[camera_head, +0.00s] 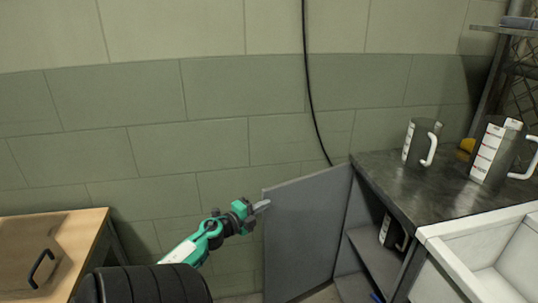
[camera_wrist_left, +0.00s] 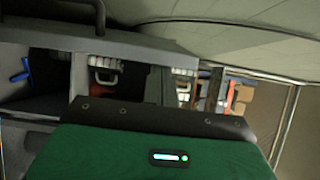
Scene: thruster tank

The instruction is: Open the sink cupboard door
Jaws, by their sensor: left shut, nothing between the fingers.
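The grey sink cupboard door (camera_head: 308,232) stands wide open, swung out to the left of the cupboard. The cupboard's inside shows shelves (camera_head: 378,258) and a dark mug (camera_head: 392,232) with a white label. My left gripper (camera_head: 263,206) is shut and empty, its fingertips at the door's free upper edge; I cannot tell whether they touch it. In the left wrist view, a grey panel with a dark bar handle, likely the door (camera_wrist_left: 125,42), crosses the top left, and the green gripper body hides the lower middle. My right gripper is not in view.
A dark worktop (camera_head: 440,195) with two labelled mugs (camera_head: 421,143) (camera_head: 496,150) lies above the cupboard. A white sink (camera_head: 465,268) is at the lower right. A wooden table (camera_head: 62,240) with a dark handle stands at the left. A black cable (camera_head: 309,90) hangs down the wall.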

